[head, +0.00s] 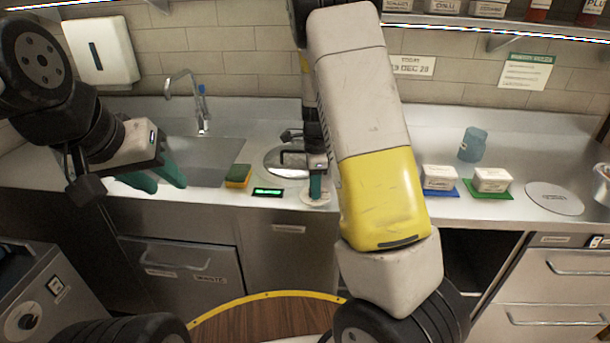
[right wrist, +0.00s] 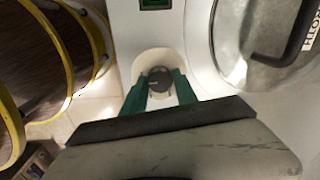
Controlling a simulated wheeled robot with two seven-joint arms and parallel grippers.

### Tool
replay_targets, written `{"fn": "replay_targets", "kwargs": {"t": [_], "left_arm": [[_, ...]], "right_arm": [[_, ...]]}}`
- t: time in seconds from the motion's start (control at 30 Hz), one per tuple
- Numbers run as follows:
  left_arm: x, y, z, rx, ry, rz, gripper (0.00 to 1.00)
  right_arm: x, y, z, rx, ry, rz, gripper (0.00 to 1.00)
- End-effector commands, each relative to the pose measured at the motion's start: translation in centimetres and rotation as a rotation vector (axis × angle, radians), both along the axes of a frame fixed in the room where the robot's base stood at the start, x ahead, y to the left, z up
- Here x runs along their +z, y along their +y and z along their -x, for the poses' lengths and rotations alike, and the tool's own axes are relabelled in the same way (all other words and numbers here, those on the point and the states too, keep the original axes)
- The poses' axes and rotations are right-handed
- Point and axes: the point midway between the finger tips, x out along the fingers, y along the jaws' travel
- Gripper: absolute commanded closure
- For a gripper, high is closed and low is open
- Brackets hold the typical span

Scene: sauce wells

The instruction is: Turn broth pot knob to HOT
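The broth pot's round metal lid (head: 284,162) sits in the counter; it fills the upper right of the right wrist view (right wrist: 245,40). The dark round knob (right wrist: 160,78) is in a pale recess beside the pot. My right gripper (right wrist: 160,84) is over it, one green finger on each side; whether they touch the knob is not clear. In the head view my right gripper (head: 317,186) points down at the counter and hides the knob. HOT markings are not readable. My left gripper (head: 160,180) is open and empty, left of the sink front.
A small green display (head: 268,192) lies left of the knob. A yellow-green sponge (head: 238,176) is beside the sink (head: 205,160). White tubs (head: 440,178) on coloured mats and a blue cup (head: 472,145) stand to the right. My right arm covers the middle.

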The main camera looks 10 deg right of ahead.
Motion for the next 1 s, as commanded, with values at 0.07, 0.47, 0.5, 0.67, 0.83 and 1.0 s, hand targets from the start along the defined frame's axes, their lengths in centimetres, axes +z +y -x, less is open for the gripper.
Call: {"fn": "replay_targets", "kwargs": {"t": [0.07,0.47,0.5,0.67,0.83,1.0], "left_arm": [[0.0,0.0,0.0,0.000,0.000,0.000,0.64],[0.0,0.0,0.0,0.000,0.000,0.000,0.64],[0.0,0.0,0.0,0.000,0.000,0.000,0.64],[0.0,0.0,0.0,0.000,0.000,0.000,0.64],[0.0,0.0,0.0,0.000,0.000,0.000,0.64],[0.0,0.0,0.0,0.000,0.000,0.000,0.64]], "right_arm": [[0.1,0.0,-0.1,0.000,-0.003,-0.001,0.49],[0.5,0.0,0.0,0.002,-0.002,-0.001,0.45],[0.9,0.1,0.0,0.002,-0.002,-0.001,0.45],[3.5,0.1,0.1,0.003,-0.005,-0.001,0.45],[6.2,0.1,0.2,0.003,-0.004,-0.001,0.45],[7.7,0.0,0.3,0.000,-0.002,0.000,0.45]]}}
